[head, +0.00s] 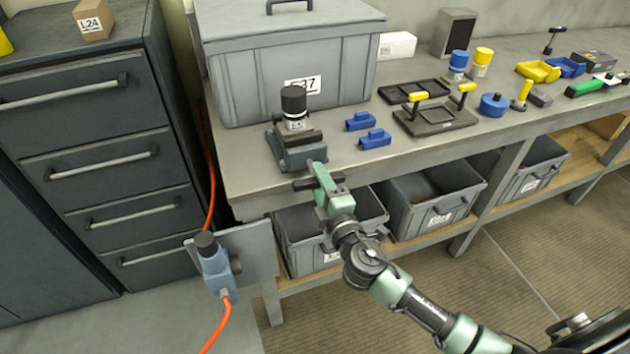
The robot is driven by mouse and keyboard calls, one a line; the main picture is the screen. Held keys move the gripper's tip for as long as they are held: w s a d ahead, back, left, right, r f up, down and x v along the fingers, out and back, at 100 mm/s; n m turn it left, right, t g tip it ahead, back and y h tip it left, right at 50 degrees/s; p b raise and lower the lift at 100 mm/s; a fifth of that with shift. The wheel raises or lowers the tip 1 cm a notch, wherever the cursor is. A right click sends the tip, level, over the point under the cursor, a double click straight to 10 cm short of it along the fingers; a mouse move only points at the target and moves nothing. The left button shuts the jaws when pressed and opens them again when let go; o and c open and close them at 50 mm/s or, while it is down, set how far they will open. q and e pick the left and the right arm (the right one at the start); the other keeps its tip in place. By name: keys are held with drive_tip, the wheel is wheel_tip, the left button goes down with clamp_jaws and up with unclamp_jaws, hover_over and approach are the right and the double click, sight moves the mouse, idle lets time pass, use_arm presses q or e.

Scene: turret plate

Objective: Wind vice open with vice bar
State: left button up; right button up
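The vice (299,153) is a blue-grey block at the bench's front edge, below the front of the large grey bin. A black cylinder with a white label (294,108) stands on top of it. My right gripper (318,172) is at the front of the vice, its arm coming in from the lower right. A short dark bar-like piece (303,185) shows on both sides of the gripper and seems to be the vice bar. The gripper hides its middle, so I cannot tell whether the fingers are closed on it. My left gripper is out of view.
Two blue blocks (375,138) lie right of the vice, then a black tray with yellow handles (436,118). The large grey bin (291,66) stands behind. Grey bins (430,205) sit on the lower shelf. A blue-grey switch box (215,273) with an orange cable is at the lower left.

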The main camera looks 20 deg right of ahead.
drive_tip(key=shift+s+f, duration=0.1)
drive_tip(key=s+b, duration=0.2)
drive_tip(key=s, duration=0.5)
drive_tip(key=shift+s+r, duration=0.25)
drive_tip(key=shift+s, duration=0.15)
